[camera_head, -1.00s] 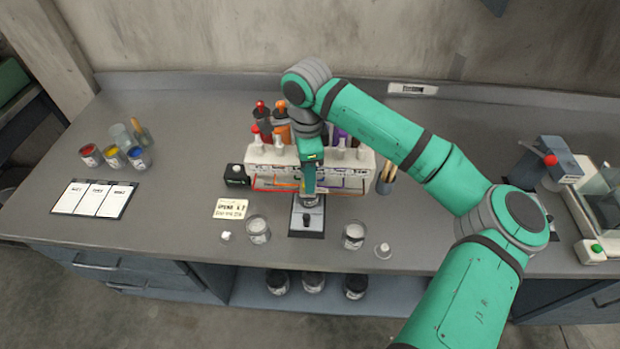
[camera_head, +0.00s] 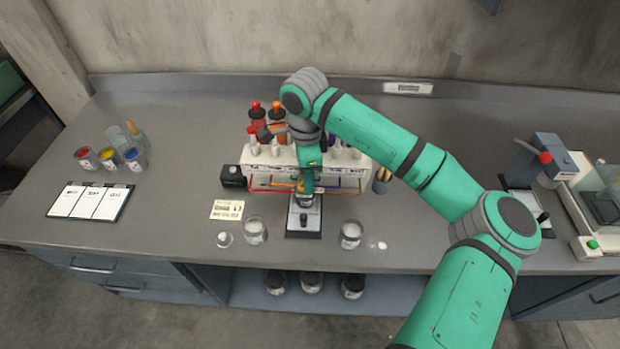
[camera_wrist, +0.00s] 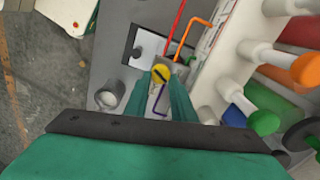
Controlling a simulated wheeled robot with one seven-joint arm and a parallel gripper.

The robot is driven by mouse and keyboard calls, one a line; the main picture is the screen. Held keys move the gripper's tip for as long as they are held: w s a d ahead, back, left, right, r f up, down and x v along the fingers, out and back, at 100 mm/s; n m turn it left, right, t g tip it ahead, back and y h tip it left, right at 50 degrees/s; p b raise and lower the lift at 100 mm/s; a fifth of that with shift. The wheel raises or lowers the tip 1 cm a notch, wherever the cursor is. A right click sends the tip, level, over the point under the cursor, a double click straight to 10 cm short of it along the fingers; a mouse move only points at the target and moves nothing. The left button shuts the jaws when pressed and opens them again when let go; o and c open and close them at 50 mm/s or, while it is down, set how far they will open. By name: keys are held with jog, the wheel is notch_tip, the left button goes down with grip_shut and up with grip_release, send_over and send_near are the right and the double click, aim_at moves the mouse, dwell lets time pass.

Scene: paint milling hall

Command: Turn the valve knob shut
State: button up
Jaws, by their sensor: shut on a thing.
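The valve knob (camera_wrist: 160,73) shows in the wrist view as a small yellow round top with a dark line across it. My gripper (camera_wrist: 164,86) is shut on it, with one green finger on each side. In the head view my gripper (camera_head: 306,190) reaches down at the front of the white dispenser (camera_head: 330,165), and its wrist hides most of the knob. A small stand (camera_head: 303,228) with a dark base and a pale top sits just in front of and below the gripper.
A glass beaker (camera_head: 254,231) and another glass beaker (camera_head: 350,235) stand on either side of the stand. Red, orange and purple pipes run along the dispenser front. A written card (camera_head: 227,209) lies to the left.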

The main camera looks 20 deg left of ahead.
jog(key=shift+s+a, duration=0.2)
jog(key=shift+a, duration=0.4)
jog(key=m, duration=0.4)
jog(key=shift+w+d+r+m, duration=0.1)
jog(key=shift+d+m, duration=0.05)
jog(key=shift+m, duration=0.25)
grip_shut()
grip_release()
jog(key=m, duration=0.4)
jog(key=shift+w+d+m, duration=0.1)
jog(key=shift+w+m, duration=0.15)
jog(key=shift+m, duration=0.05)
jog(key=m, duration=0.2)
jog(key=shift+d+r+m, duration=0.1)
jog(key=shift+m, duration=0.3)
jog(key=shift+a+m, duration=0.2)
jog(key=shift+m, duration=1)
jog(key=shift+s+d+m, duration=0.15)
jog(key=shift+m, duration=1.35)
grip_shut()
grip_release()
jog(key=shift+d+f, duration=0.1)
jog(key=shift+f, duration=0.1)
